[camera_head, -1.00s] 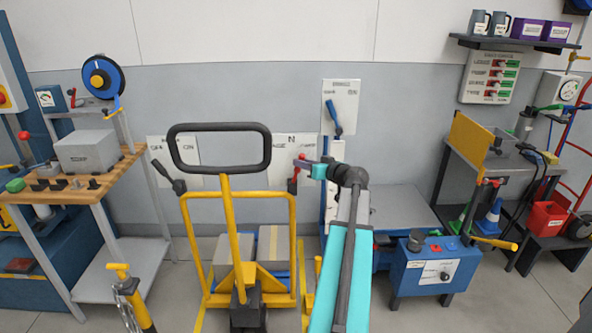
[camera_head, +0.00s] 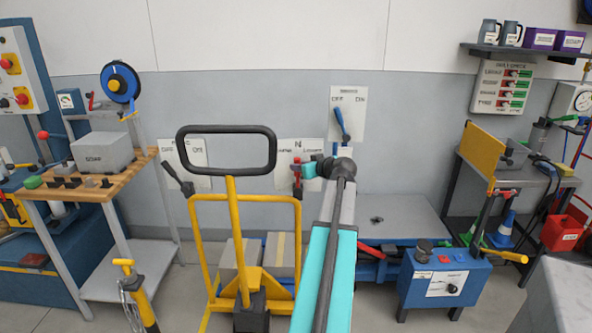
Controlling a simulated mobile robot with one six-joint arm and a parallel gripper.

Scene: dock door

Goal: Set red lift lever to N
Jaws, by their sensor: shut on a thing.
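The red lift lever (camera_head: 297,164) is on a white plate (camera_head: 284,150) on the back wall, behind the yellow frame's right upright. Its red part shows below the letter N and looks close to upright. The word "Lower" is readable to the right of N. The left wording is partly covered by the black loop handle. My gripper (camera_head: 301,171), at the end of my teal and grey arm, is at the lever from the right and shut on it. The jaws are small here and partly merge with the lever.
A yellow hand truck (camera_head: 230,210) with a black loop handle stands close in front, left of my arm. A blue-handled lever (camera_head: 341,123) is on another plate to the upper right. A wooden-topped bench (camera_head: 80,191) is at left. A blue box (camera_head: 446,280) stands at lower right.

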